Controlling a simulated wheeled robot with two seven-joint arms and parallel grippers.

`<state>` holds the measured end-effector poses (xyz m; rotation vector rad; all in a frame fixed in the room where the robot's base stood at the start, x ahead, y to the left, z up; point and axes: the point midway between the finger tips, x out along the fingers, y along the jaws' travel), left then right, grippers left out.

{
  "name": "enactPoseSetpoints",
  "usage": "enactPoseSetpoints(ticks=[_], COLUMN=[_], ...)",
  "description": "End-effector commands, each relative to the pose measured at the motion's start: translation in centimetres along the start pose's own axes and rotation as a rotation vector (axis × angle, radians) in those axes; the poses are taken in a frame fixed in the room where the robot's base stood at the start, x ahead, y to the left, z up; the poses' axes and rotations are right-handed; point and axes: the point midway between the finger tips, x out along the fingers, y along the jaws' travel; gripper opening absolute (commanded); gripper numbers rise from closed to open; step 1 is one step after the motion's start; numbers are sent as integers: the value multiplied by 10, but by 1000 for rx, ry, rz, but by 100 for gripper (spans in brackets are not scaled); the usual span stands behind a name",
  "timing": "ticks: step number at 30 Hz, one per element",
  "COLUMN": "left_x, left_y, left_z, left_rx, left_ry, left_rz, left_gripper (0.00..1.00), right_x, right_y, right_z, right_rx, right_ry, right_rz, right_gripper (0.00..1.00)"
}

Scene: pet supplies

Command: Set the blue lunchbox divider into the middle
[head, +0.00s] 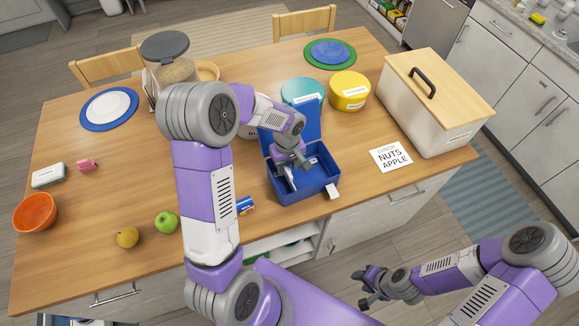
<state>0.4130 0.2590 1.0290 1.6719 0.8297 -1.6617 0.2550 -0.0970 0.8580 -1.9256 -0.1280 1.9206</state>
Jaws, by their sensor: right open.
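The blue lunchbox (322,187) stands open near the table's front edge, with its lid raised at the back. My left gripper (291,177) reaches down into the left and middle part of the box. Its fingers are small and partly covered by the wrist, so I cannot tell whether they are open or shut. The blue divider does not stand out from the blue box, and the gripper hides part of the interior. My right gripper (366,289) is open and empty, in front of the table and away from the box.
Behind the box are a teal tin (302,90) and a yellow tin (349,88). A large wooden-lidded bin (425,115) and a lunch note card (391,160) are to the right. A green apple (166,222) and a pear (127,237) lie to the left.

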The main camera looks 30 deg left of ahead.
Motion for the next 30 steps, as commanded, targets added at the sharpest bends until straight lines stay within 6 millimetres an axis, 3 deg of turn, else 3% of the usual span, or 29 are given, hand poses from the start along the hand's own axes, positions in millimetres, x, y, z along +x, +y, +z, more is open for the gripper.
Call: enactPoseSetpoints(ticks=[6, 16, 17, 24, 30], left_x=[27, 32, 32, 31, 31], left_y=[0, 0, 0, 0, 0], left_z=[0, 1, 1, 1, 1], left_rx=[1, 1, 1, 2, 2], left_ry=[-2, -1, -1, -1, -1], left_rz=[-1, 1, 1, 1, 1], left_gripper=[38, 38, 37, 0, 0], right_x=[1, 0, 0, 0, 0], right_y=[0, 0, 0, 0, 0], right_z=[-2, -1, -1, -1, -1], right_rx=[-1, -1, -1, -1, -1], right_ry=[3, 3, 3, 3, 3], right_rz=[0, 0, 0, 0, 0], right_gripper=[43, 43, 43, 43, 43])
